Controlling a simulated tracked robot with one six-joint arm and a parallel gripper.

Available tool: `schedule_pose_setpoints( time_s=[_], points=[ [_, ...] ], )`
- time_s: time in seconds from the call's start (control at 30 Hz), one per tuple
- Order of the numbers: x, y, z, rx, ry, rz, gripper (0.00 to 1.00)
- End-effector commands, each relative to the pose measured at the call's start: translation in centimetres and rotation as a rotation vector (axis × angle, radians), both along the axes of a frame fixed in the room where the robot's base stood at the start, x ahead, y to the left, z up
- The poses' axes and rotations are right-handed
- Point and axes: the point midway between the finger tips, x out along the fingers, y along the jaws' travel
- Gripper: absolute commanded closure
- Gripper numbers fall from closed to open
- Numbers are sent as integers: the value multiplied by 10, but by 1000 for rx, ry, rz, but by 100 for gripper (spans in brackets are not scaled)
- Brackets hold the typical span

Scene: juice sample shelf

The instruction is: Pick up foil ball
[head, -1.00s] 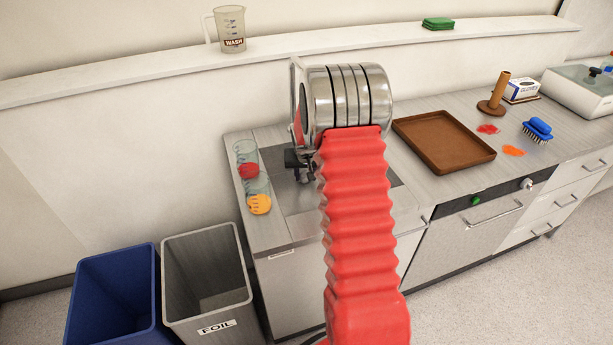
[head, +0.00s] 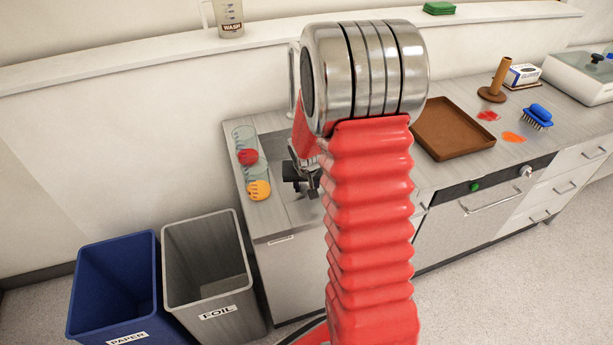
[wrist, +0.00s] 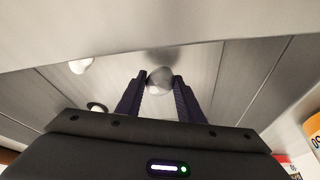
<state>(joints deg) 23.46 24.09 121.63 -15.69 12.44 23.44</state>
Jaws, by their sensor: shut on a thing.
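The foil ball (wrist: 160,80) is a small round silvery ball in the wrist view. My gripper (wrist: 160,88) is shut on it, with one dark finger on each side near the tips. In the head view my gripper (head: 304,178) shows beside my red arm, over the grey surface at the left end of the counter. The foil ball cannot be made out in the head view.
Two beakers, one with red (head: 248,157) and one with orange (head: 259,190) contents, stand just left of my gripper. A FOIL bin (head: 217,314) and a blue PAPER bin (head: 127,338) stand on the floor at left. A brown tray (head: 452,155) lies right of my arm.

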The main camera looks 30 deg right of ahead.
Motion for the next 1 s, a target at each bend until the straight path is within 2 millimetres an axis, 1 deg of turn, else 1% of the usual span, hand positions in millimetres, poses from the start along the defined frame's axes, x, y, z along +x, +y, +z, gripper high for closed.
schedule_pose_setpoints(
  time_s=[0.03, 0.27, 0.37, 0.6, 0.7, 0.83, 1.0],
  points=[
    [-6, 4, 0, -1, 0, 2, 87],
    [-4, 3, 33, -1, -4, -1, 87],
    [-4, 3, 51, -2, -4, -1, 87],
    [-4, 3, 103, -2, -6, -1, 87],
    [-5, 3, 119, -2, -3, 0, 87],
    [-5, 3, 132, -1, -1, 0, 87],
    [-5, 3, 138, 0, 0, 0, 87]
  ],
)
